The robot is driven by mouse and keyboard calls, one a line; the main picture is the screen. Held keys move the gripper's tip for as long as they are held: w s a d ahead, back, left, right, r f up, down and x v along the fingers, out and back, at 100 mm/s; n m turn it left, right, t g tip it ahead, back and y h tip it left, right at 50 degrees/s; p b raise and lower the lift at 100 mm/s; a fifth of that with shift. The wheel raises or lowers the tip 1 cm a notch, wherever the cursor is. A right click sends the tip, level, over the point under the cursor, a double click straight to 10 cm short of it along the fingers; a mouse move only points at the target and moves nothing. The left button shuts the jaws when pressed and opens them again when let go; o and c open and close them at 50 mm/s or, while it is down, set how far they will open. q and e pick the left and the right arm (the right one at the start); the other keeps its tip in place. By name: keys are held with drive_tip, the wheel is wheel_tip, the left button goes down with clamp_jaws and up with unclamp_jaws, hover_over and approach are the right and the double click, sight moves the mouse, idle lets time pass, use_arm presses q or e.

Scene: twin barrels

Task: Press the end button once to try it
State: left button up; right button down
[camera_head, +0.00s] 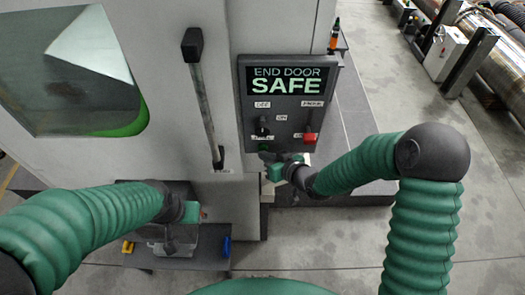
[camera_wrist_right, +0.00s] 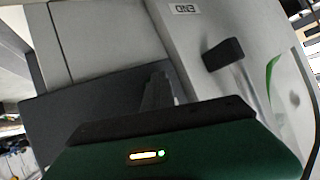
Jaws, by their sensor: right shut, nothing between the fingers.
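A dark control panel (camera_head: 288,106) on the grey machine shows a screen (camera_head: 287,80) reading "END DOOR SAFE". Below the screen are a dark knob (camera_head: 262,130), a red button (camera_head: 309,138) and small labels. I cannot tell which control is the end button. A label reading "END" (camera_wrist_right: 185,9) shows in the right wrist view. My right gripper (camera_head: 268,160) is at the panel's lower edge, below the knob; its fingers (camera_wrist_right: 158,90) are together and empty. Contact with the panel is unclear. My left gripper (camera_head: 170,240) is low at the left, over a small dark shelf.
A long vertical handle (camera_head: 203,100) stands out from the machine left of the panel; it also shows in the right wrist view (camera_wrist_right: 228,60). A window (camera_head: 75,70) is at upper left. A blue item (camera_head: 225,246) and a yellow item (camera_head: 128,247) are near the shelf.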

idle(0.4)
drive_tip(key=shift+s+a, duration=0.15)
drive_tip(key=shift+s, duration=0.8)
drive_tip(key=shift+s+b, duration=0.35)
drive_tip(key=shift+s, duration=2.15)
